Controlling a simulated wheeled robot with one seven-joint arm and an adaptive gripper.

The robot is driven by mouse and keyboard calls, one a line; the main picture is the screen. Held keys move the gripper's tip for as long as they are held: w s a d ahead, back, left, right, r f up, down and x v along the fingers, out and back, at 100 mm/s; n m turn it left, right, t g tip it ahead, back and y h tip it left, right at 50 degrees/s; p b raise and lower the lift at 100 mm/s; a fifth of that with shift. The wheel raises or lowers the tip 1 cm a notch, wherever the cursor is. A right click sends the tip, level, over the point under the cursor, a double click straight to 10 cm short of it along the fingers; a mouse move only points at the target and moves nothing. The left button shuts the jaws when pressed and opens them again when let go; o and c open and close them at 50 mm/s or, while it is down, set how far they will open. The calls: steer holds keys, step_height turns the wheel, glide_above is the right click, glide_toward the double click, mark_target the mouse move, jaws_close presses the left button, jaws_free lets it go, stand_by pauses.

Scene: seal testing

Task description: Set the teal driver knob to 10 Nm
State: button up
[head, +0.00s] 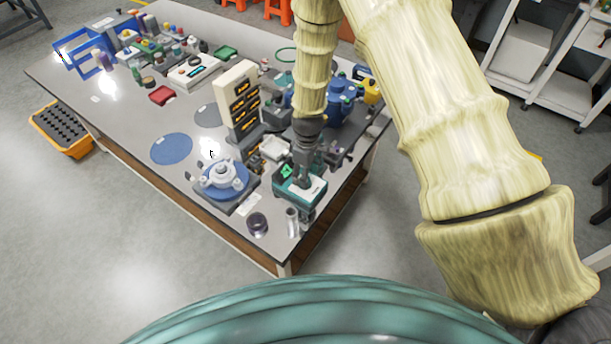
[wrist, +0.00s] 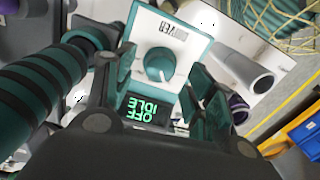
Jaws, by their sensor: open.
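The driver unit is a white and teal box (head: 312,190) near the front right corner of the table. In the wrist view, its white face (wrist: 183,32) carries the teal driver knob (wrist: 157,65), with a pale pointer mark. A dark display (wrist: 143,108) beside the knob reads OFF and IDLE in green, upside down in this view. My gripper (head: 301,172) is over the unit, pointing down. In the wrist view my gripper (wrist: 161,77) is open, with one finger on each side of the knob and gaps showing. The knob is hidden in the head view.
A black and teal ribbed handle (wrist: 40,88) lies close to my left finger. A grey tube (wrist: 245,70) and a dark purple-rimmed cup (head: 257,222) stand near the unit.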

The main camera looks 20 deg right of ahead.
steer(key=shift+f+p, duration=0.3)
steer(key=shift+f, duration=0.9)
steer(key=c, duration=1)
steer(key=shift+m+b, duration=0.3)
steer(key=shift+m, duration=0.1)
steer(key=m+b, duration=0.1)
steer(key=m, duration=0.1)
steer(key=shift+m, duration=0.4)
steer(key=shift+m+b, duration=0.85)
steer(key=shift+m, duration=1.15)
